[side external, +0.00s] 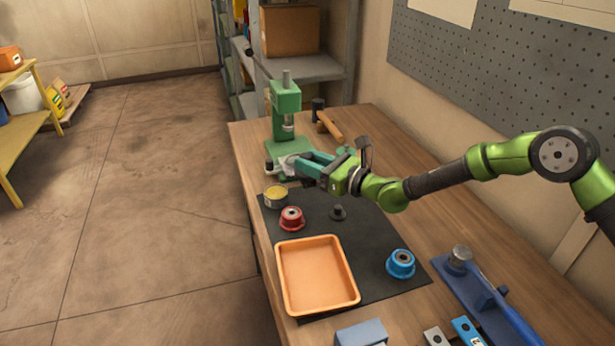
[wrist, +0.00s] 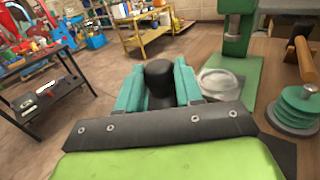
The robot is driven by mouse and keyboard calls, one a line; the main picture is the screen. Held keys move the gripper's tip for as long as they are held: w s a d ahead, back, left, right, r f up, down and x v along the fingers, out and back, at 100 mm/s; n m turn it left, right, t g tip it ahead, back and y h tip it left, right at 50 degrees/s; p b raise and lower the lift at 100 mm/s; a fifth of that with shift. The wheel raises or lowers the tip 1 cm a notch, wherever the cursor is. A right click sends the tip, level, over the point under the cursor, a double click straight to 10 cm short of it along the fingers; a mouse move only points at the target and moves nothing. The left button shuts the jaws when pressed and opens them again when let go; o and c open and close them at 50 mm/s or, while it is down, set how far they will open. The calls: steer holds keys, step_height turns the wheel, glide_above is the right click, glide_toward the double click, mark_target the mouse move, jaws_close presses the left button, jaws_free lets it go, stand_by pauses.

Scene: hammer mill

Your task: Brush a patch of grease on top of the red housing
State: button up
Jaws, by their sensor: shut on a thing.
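The red housing (side external: 292,218) stands on the black mat (side external: 372,240), a dark opening in its top. No grease can be made out on it at this size. An open tin with yellow contents (side external: 275,196) stands just behind it, probably the grease. My gripper (side external: 303,163), with teal fingers, is above and behind the tin, near the press. In the wrist view it is shut on a black, rounded handle (wrist: 160,82). The handle's lower end is hidden, so I cannot tell whether it carries bristles.
A green press (side external: 287,110) stands behind, a silver round piece (wrist: 218,83) on its base. A hammer (side external: 329,124) lies beside it. An orange tray (side external: 350,300), a blue housing (side external: 400,263) and a small dark part (side external: 338,212) occupy the mat.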

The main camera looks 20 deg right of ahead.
steer(key=w+a+r, duration=0.3)
steer(key=w+a, duration=0.1)
steer(key=a, duration=0.3)
steer(key=shift+f, duration=3)
steer(key=shift+f, duration=0.65)
step_height(320, 180, up, 7)
steer(key=shift+s, duration=0.1)
